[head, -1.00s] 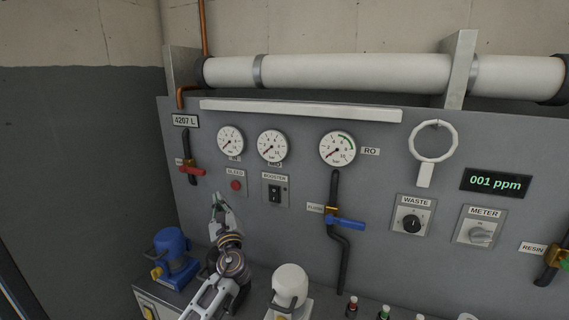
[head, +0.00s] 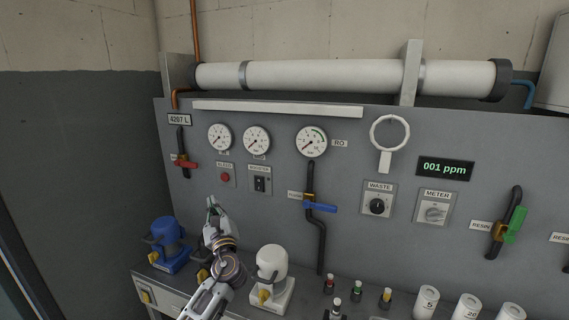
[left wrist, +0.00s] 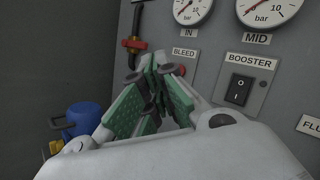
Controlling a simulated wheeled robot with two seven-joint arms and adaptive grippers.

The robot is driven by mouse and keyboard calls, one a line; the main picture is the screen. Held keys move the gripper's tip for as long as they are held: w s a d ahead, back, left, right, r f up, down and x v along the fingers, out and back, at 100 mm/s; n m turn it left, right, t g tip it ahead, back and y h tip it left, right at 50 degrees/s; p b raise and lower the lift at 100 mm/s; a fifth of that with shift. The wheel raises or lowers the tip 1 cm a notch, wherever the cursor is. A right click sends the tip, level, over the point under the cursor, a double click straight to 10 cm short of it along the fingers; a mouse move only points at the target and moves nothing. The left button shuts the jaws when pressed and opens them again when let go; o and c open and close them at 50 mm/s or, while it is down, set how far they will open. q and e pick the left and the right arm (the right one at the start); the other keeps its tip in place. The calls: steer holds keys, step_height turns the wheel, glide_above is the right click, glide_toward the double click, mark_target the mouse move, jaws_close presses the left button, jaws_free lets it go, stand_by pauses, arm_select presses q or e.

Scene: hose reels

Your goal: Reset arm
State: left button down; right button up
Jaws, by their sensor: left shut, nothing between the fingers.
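My left gripper (head: 213,205) is in front of the grey panel (head: 345,235), a little below the red bleed button (head: 225,177). Its green-padded fingers (left wrist: 152,95) are closed together in the left wrist view, with nothing between them. It looks apart from the panel, though the gap is hard to judge. The booster switch (head: 260,184) is up and to its right, and it also shows in the left wrist view (left wrist: 238,89). My right gripper is in neither view.
A blue pump (head: 168,243) and a white pump (head: 271,275) stand on the bench either side of my left arm. The red-handled valve (head: 184,162) and blue-handled valve (head: 320,207) stick out from the panel. Small bottles (head: 357,291) and white cylinders (head: 467,306) stand at right.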

arm_select(q)
steer(key=s+a+f+n+g+h, duration=0.1)
steer(key=s+a+f+n+g, duration=0.25)
steer(key=s+f+n, duration=0.55)
steer(key=s+a+f+n+g+h, duration=0.15)
steer(key=s+f+n+g, duration=0.4)
steer(key=f, duration=0.65)
steer(key=s+d+f+n+g+h, duration=0.25)
steer(key=s+f+n+g, duration=0.2)
steer(key=s, duration=0.75)
steer(key=s+d+f+n+g+h, duration=0.25)
steer(key=s+f+n+h, duration=0.2)
steer(key=s, duration=0.85)
step_height(320, 180, down, 34)
steer(key=s+a+g+y, duration=0.1)
steer(key=s+a, duration=0.1)
steer(key=s+a+f, duration=0.3)
steer(key=s+f, duration=0.6)
steer(key=s, duration=0.1)
steer(key=s+a+f+g, duration=0.1)
steer(key=s+a+f, duration=0.2)
steer(key=s+f, duration=0.7)
steer(key=shift+s, duration=0.65)
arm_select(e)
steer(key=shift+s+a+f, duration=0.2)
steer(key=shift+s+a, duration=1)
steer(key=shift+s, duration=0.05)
